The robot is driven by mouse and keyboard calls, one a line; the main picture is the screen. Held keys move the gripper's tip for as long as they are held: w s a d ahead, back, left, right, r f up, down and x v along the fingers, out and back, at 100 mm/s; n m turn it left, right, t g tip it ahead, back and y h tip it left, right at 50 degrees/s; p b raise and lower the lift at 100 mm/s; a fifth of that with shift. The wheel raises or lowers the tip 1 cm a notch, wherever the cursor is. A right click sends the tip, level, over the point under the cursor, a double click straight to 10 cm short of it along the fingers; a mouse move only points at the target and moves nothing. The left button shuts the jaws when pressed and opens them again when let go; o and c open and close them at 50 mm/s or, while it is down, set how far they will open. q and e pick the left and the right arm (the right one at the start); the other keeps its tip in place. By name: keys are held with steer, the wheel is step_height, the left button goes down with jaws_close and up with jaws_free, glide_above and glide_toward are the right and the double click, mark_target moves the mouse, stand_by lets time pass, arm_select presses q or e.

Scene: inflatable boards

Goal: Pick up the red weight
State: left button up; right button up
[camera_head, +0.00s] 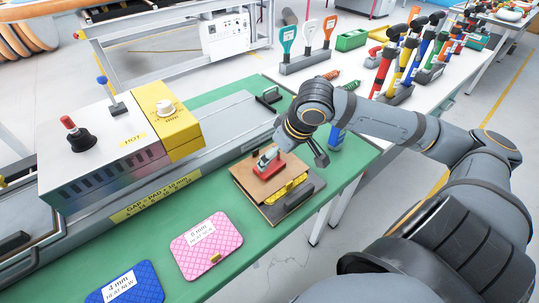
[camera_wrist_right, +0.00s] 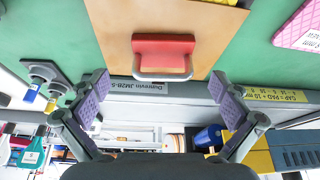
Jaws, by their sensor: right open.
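The red weight (camera_head: 268,170) is a small red block with a grey metal handle. It sits on a brown board (camera_head: 247,183) on the green bench top. In the right wrist view the red weight (camera_wrist_right: 165,47) lies just beyond the fingertips, roughly centred between them, with its handle towards me. My right gripper (camera_head: 293,155) is above and beside the weight, partly covering it in the head view. In the wrist view my right gripper (camera_wrist_right: 162,95) is open with nothing between its purple-padded fingers. My left gripper is not in view.
A yellow pad and a dark plate (camera_head: 297,200) lie under the board. A pink pad (camera_head: 206,246) and a blue pad (camera_head: 126,288) lie on the bench in front. A heating machine (camera_head: 105,150) stands at left. A white table with tool racks (camera_head: 305,62) is behind.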

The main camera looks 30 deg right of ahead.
mark_target(270, 165)
steer(key=shift+f, duration=0.1)
steer(key=shift+a+b+x, duration=0.15)
steer(key=shift+b+x, duration=0.15)
steer(key=shift+x, duration=0.5)
steer(key=shift+a+b+x, duration=0.2)
steer(key=shift+b+x, duration=0.1)
steer(key=shift+x, duration=1.45)
steer(key=shift+w+d, duration=0.1)
steer(key=c, duration=1.6)
